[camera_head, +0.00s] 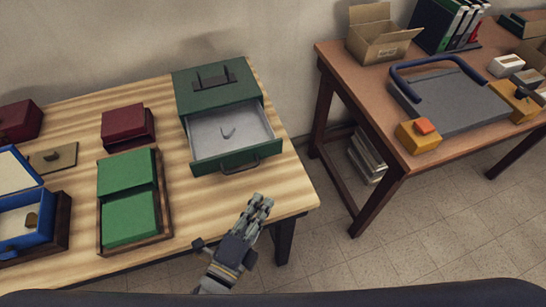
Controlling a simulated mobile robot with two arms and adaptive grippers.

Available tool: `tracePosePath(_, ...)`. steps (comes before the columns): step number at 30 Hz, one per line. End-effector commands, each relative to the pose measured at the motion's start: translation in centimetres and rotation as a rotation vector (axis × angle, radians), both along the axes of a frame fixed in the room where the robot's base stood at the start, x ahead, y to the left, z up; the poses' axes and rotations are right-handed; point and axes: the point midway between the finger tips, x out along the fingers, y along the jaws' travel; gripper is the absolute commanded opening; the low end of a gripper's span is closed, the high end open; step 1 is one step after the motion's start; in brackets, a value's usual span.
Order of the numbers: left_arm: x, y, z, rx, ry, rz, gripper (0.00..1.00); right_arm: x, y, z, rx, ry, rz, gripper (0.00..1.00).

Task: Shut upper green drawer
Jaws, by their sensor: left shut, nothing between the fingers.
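A dark green cabinet (215,86) stands at the back right of the striped wooden table (190,215). Its drawer (233,131) is pulled out toward me, showing a pale grey inside with a small curved mark or item in it. The drawer's green front (236,159) carries a dark handle (240,166). My left gripper (263,200) is shut and empty, in front of the drawer, a little below and right of its handle, near the table's front right corner. It is apart from the drawer. My right gripper is not in view.
A wooden tray with green velvet pads (128,172) lies left of the drawer. A maroon box (124,122) and an open blue box (22,232) stand farther left. A second table (375,118) with boxes and binders stands right, across a floor gap.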

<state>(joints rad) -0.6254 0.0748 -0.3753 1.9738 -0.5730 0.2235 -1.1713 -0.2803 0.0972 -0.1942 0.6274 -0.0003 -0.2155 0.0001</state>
Motion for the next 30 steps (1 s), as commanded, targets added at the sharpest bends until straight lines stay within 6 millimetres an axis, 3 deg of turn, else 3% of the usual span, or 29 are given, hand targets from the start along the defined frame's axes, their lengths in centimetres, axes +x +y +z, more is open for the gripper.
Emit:
tracePosePath(3,1.9,-0.9,0.4,-0.002,-0.004,0.000,0.00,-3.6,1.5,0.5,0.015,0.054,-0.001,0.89)
tracePosePath(7,4.0,-2.0,0.4,-0.002,-0.004,0.000,0.00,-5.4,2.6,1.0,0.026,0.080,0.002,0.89)
tracePosePath(11,6.2,-3.1,0.4,-0.004,-0.003,0.000,0.00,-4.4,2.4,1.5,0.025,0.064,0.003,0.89)
tracePosePath(14,7.7,-3.9,0.4,-0.004,-0.001,0.000,0.00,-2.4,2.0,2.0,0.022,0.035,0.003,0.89)
tracePosePath(18,9.6,-3.1,0.3,0.000,-0.001,0.000,0.00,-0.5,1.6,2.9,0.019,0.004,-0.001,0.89)
tracePosePath(23,10.8,-2.8,0.2,0.000,-0.001,-0.001,0.00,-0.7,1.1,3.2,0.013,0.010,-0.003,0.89)
tracePosePath(30,11.3,-2.6,0.1,-0.002,0.001,0.000,0.00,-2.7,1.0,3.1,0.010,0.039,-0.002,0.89)
